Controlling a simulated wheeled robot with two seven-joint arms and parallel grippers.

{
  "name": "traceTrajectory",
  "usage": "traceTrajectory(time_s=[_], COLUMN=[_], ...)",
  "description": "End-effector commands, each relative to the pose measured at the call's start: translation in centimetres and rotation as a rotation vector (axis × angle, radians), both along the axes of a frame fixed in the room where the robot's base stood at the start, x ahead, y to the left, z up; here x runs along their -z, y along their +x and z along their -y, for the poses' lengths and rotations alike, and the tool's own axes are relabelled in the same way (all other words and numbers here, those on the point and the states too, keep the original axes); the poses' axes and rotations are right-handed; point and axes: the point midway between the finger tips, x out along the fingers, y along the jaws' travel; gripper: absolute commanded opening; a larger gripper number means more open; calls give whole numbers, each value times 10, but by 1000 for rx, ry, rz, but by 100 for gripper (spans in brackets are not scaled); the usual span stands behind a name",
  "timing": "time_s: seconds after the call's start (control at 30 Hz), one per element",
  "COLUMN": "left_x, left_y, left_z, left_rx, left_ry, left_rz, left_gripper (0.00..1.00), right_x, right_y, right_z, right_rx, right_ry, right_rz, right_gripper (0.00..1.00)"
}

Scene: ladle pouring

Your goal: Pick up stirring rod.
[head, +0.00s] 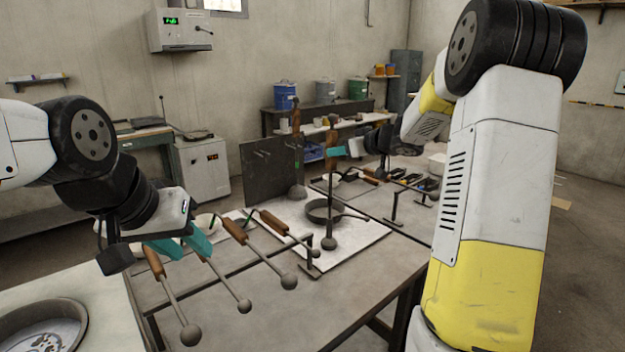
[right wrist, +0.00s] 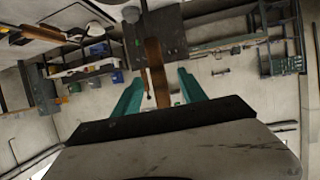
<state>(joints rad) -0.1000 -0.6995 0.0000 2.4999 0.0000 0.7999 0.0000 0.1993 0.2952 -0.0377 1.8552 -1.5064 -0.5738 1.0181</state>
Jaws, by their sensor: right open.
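A row of rods with wooden handles and grey ball ends lies slanted on a rack; one is the front rod (head: 171,295). My left gripper (head: 180,246) is over the row, its teal fingers apart around the second rod (head: 226,285), whose handle is mostly hidden. Another rod (head: 331,205) stands upright, ball end down, beside the dark pan. My right gripper (head: 335,151) is at its wooden handle. In the right wrist view the handle (right wrist: 155,62) lies between the open teal fingers (right wrist: 160,92). Contact with either finger cannot be told.
The pan (head: 322,212) stands on a white board (head: 362,238) behind the row. A further upright rod (head: 296,150) is before a dark panel (head: 262,180). A round dish (head: 70,312) is at the front left.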

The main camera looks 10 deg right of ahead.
Motion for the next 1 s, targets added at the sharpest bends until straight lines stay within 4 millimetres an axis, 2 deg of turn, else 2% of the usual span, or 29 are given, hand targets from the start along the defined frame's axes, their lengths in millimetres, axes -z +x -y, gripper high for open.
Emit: traceTrajectory(time_s=[0.27, 0.7, 1.0], left_x=[0, 0, 0], left_y=[0, 0, 0], left_z=[0, 0, 0], left_rx=[0, 0, 0], left_ry=[0, 0, 0], left_rz=[1, 0, 0], left_gripper=[36, 36, 36], right_x=[17, 33, 34], right_y=[17, 66, 69], right_z=[-12, -32, -34], right_rx=[-38, -36, -35], right_ry=[9, 8, 8], right_rz=[-16, -14, -13], right_gripper=[49, 49, 47])
